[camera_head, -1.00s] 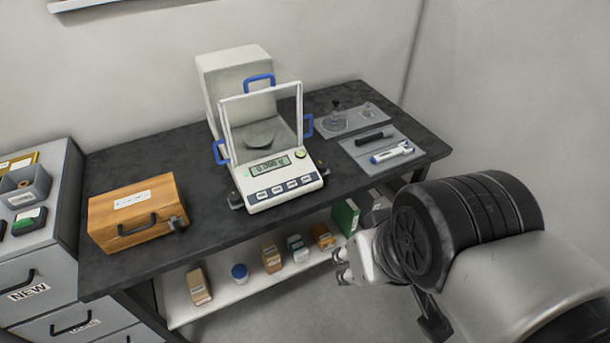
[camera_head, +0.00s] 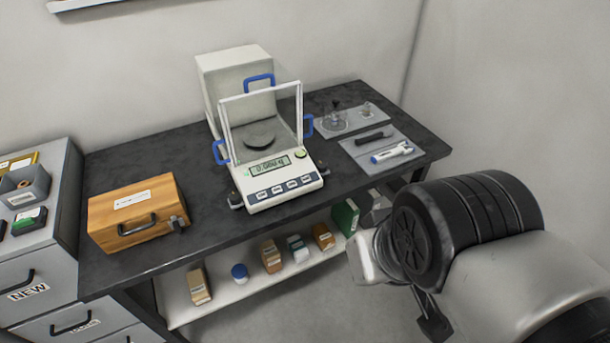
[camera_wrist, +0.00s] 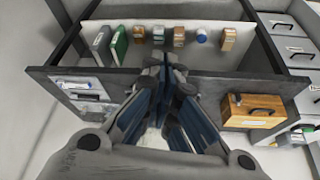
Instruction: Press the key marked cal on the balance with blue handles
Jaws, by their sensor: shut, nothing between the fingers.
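The balance with blue handles (camera_head: 272,200) stands upright on the dark table, with a glass-fronted draft shield, a round pan (camera_head: 262,134) and a lit display (camera_head: 269,166). A row of dark keys (camera_head: 284,188) runs along its sloped front; their markings are too small to read, so I cannot tell which is cal. My gripper (camera_wrist: 171,72) is shut and empty in the wrist view, where it hides most of the balance. In the head view its wrist is in front of the table's right front edge, right of and apart from the balance; the fingers are hidden there.
A wooden case (camera_head: 135,214) is left of the balance. Grey trays with a pipette (camera_head: 391,153) and glassware (camera_head: 337,118) lie to the right. A shelf (camera_head: 240,294) below holds bottles, boxes and a green binder (camera_head: 344,217). Drawers (camera_head: 58,290) stand far left.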

